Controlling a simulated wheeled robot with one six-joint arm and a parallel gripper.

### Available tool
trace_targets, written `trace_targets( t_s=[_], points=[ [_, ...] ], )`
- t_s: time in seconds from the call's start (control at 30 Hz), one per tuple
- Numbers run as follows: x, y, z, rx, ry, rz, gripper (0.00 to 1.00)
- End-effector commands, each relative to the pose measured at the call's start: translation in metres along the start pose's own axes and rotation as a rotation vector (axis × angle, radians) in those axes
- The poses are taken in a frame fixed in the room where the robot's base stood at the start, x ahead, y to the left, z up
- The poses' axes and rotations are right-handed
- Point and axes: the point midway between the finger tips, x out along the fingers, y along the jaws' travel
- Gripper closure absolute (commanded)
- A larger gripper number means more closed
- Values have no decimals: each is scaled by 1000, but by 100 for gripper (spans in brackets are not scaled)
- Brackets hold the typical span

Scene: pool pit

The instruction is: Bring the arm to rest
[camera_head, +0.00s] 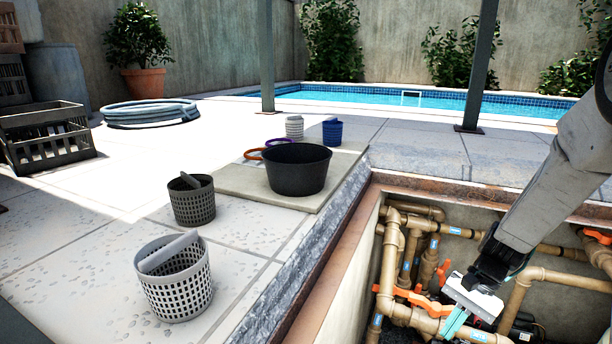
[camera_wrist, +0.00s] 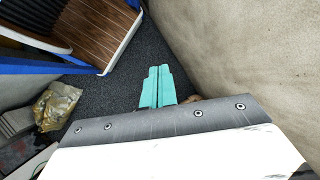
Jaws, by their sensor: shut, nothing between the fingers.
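My gripper (camera_head: 457,322) hangs at the end of my grey arm, over the pipe pit at the lower right of the head view. Its teal fingers point down and to the left, and they are shut together with nothing between them. They also show in the wrist view (camera_wrist: 157,86), side by side above a dark speckled floor. In the head view the fingers overlap the tan pipes (camera_head: 392,270); I cannot tell whether they touch them.
Orange valve handles (camera_head: 402,291) sit among the pipes. On the paving left of the pit stand a black bucket (camera_head: 298,172), a dark basket (camera_head: 194,206) and a light grey basket (camera_head: 176,292). A post (camera_head: 480,70) rises behind the pit. A concrete wall (camera_wrist: 250,50) is close in the wrist view.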

Motion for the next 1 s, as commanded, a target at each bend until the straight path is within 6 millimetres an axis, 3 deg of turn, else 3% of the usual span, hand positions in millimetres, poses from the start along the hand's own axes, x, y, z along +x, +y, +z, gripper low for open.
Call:
trace_targets(
  t_s=[0.03, 0.2, 0.5, 0.8, 1.0],
  points=[
    [-13, 0, 19, -51, 12, 24, 100],
    [-44, 8, 76, -206, 44, 117, 100],
    [-83, 37, 164, -433, 141, 275, 100],
    [-107, 67, 230, -605, 308, 379, 100],
    [-117, 72, 259, -690, 442, 371, 100]
  ],
)
